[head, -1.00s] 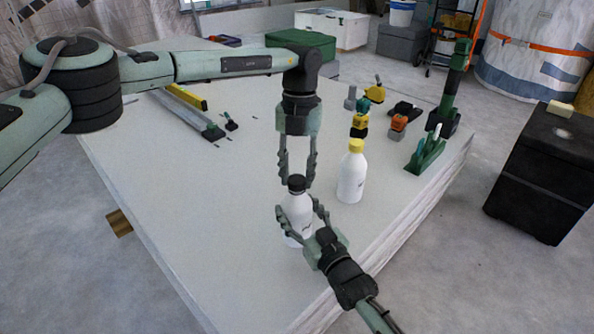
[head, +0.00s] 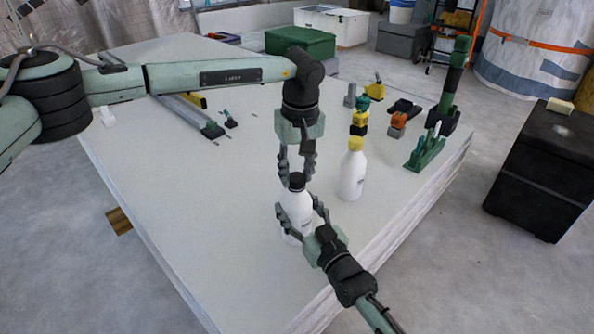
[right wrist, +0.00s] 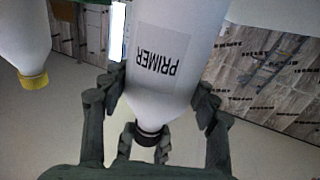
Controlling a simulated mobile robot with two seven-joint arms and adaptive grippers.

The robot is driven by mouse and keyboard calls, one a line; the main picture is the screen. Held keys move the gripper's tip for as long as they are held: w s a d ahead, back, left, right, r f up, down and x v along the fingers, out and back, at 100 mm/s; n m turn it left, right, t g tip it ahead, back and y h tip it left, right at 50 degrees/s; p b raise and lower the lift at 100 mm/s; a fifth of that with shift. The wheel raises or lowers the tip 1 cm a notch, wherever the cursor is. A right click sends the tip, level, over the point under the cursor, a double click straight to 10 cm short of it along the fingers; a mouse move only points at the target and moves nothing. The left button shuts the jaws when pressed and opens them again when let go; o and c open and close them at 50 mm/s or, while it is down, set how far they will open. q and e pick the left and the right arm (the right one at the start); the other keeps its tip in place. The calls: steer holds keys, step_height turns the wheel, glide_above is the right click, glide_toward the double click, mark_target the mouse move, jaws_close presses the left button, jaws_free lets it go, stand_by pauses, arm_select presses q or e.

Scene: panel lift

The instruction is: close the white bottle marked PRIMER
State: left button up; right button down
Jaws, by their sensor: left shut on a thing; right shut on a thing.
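The white PRIMER bottle (head: 296,208) stands upright near the front of the table, a black cap (head: 296,181) on its neck. Its label (right wrist: 158,66) reads upside down in the right wrist view. My right gripper (head: 303,214) is shut on the bottle's body, one finger on each side. My left gripper (head: 297,175) reaches down from above and is shut on the black cap, which also shows in the right wrist view (right wrist: 149,136). Whether the cap is fully seated cannot be told.
A second white bottle (head: 352,178) with a yellow cap stands close by on the right. Behind it are small orange (head: 397,122) and yellow-green parts and a green stand (head: 427,152). A long rail (head: 195,118) lies at the left. The table's (head: 190,210) left front is clear.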

arm_select(q)
steer(key=m, duration=0.7)
steer(key=shift+m+h, duration=0.4)
steer(key=m, duration=0.6)
steer(key=shift+g+h, duration=0.3)
steer(key=o, duration=0.8)
steer(key=shift+c, duration=0.2)
steer(key=shift+r, duration=0.1)
steer(key=shift+r, duration=2.15)
steer(key=shift+c, duration=0.3)
